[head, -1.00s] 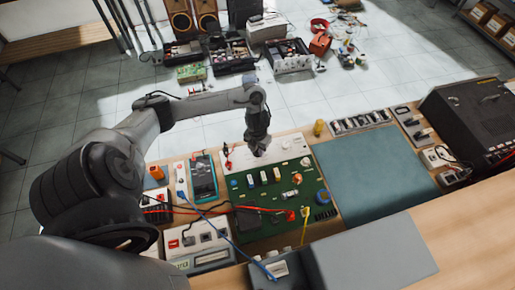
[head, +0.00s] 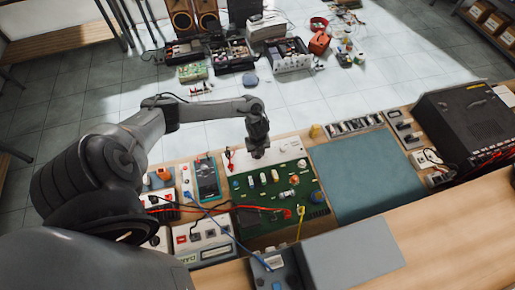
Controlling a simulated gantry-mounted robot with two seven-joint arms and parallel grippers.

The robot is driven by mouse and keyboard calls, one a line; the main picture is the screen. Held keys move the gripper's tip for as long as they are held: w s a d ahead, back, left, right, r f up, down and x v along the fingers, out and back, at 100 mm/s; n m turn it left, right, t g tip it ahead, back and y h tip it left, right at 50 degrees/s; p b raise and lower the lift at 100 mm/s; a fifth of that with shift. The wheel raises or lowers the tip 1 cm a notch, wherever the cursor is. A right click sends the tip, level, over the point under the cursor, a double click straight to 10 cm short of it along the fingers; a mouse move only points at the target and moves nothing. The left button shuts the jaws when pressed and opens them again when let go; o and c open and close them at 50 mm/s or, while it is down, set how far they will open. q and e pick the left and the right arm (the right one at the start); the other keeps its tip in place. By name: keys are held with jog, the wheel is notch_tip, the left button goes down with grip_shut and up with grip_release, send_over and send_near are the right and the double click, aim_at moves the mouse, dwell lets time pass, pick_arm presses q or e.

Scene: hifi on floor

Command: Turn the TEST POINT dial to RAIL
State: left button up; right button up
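A white panel (head: 285,149) runs along the back edge of the green circuit board (head: 247,222) on the bench. Small dark and light fittings show on it, but they are too small for me to read labels or pick out the TEST POINT dial and its setting. My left arm reaches over from the left. My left gripper (head: 258,152) points down at the panel's middle, hiding part of it. I cannot tell whether its fingers touch anything or are open or shut. My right gripper is not in view.
Left of the board stand a handheld meter (head: 207,178) and a white instrument box (head: 203,240), with red and blue leads draped between. A teal mat (head: 365,172) to the right is clear. A black case (head: 465,125) stands at far right. A grey box (head: 350,250) is in front.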

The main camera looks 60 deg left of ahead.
pick_arm(q)
jog(key=n+p, duration=0.3)
jog(key=n, duration=0.1)
jog(key=shift+r+p, duration=0.2)
jog(key=shift+p, duration=0.1)
jog(key=shift+f+n+p, duration=0.15)
jog(key=shift+n+p, duration=0.75)
jog(key=shift+n, duration=0.5)
jog(key=o, duration=1.1)
jog(key=shift+c, duration=0.2)
notch_tip(320, 180, up, 11)
jog(key=p, duration=0.1)
jog(key=shift+f, duration=0.15)
